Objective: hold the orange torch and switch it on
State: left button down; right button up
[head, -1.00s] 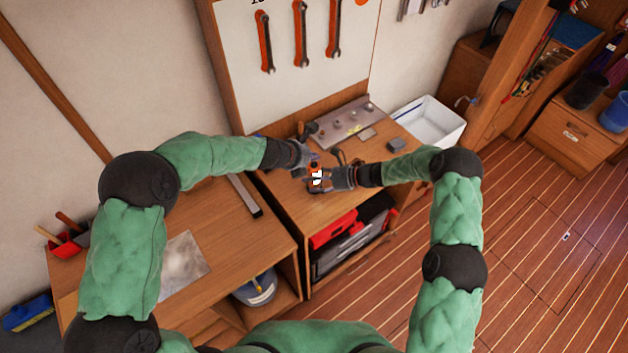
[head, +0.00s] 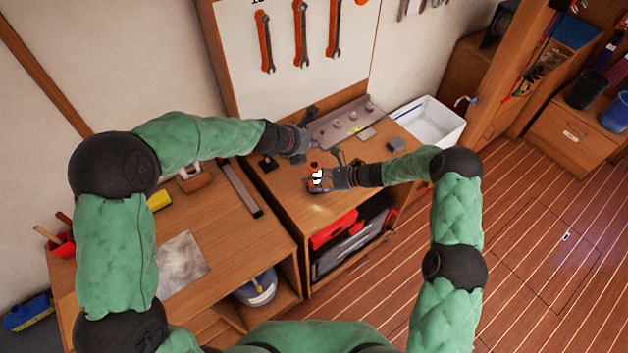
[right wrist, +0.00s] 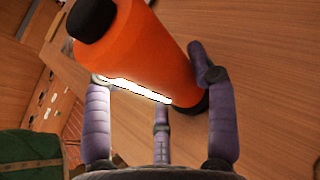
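The orange torch (head: 315,184) is held upright above the bench in my right gripper (head: 324,178). In the right wrist view the torch (right wrist: 150,50) lies slanted between the purple-grey fingers of my right gripper (right wrist: 152,78), with black ends. A bright white strip runs along its side facing the camera. A pale glow shows on the bench just below the torch in the head view. My left gripper (head: 312,136) is open and empty, up and left of the torch and apart from it. The torch's switch cannot be made out.
The wooden bench (head: 285,200) has a grey metal plate (head: 335,130) with small knobs at the back. A white bin (head: 430,122) stands to the right. Wrenches (head: 300,35) hang on the board behind.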

jog(key=o, duration=0.4)
jog(key=v, duration=1.2)
